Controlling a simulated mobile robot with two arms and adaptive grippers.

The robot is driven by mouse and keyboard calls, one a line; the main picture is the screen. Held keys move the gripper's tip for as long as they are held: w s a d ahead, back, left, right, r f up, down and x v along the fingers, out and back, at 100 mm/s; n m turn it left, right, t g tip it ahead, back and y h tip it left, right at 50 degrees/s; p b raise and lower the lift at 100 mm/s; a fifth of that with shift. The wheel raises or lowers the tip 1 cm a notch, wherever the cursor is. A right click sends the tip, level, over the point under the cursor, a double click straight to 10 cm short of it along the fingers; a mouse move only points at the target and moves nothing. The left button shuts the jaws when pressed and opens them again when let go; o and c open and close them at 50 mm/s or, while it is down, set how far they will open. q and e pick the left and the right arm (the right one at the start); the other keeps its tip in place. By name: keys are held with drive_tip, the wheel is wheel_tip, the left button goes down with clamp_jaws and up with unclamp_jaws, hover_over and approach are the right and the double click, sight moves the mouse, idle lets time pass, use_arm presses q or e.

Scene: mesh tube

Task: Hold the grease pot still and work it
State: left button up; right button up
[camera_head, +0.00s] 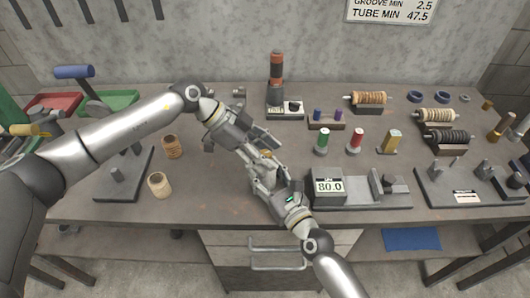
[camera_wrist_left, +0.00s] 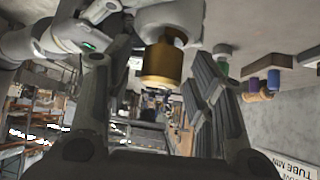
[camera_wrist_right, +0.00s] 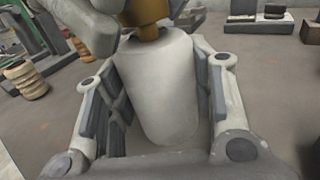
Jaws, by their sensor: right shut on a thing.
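The grease pot has a pale, smooth round body (camera_wrist_right: 158,90) and a brass cap (camera_wrist_left: 162,66). My right gripper (camera_head: 264,172) is shut on the body, with a finger along each side of it in the right wrist view. My left gripper (camera_head: 258,146) is above and behind the right one, over the middle of the bench. Its fingers are open in the left wrist view, with the brass cap between and beyond them and gaps on both sides. In the head view the grippers hide most of the pot; only a bit of brass shows.
A gauge reading 80.0 (camera_head: 328,186) stands close to the right gripper on the bench (camera_head: 215,190). Coiled rings (camera_head: 158,185) are at left. A dark orange-banded post (camera_head: 276,70) stands behind. The front middle-left is free.

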use_arm(q)
drive_tip(key=c, duration=1)
drive_tip(key=shift+m+g, duration=0.3)
drive_tip(key=m+g+y, duration=0.1)
drive_tip(key=m+g, duration=0.2)
drive_tip(key=m, duration=0.1)
drive_tip(key=shift+w, duration=0.1)
drive_tip(key=shift+f+m+g+y, duration=0.1)
drive_tip(key=shift+m+g+y, duration=0.65)
drive_tip(key=shift+m, duration=0.6)
drive_tip(key=shift+m+g+y, duration=0.65)
drive_tip(key=shift+m+y, duration=0.2)
drive_tip(key=shift+m, duration=0.5)
drive_tip(key=shift+a+m+y, duration=0.1)
drive_tip(key=shift+m+y, duration=0.3)
drive_tip(key=shift+m, duration=0.1)
drive_tip(key=o, duration=1.1)
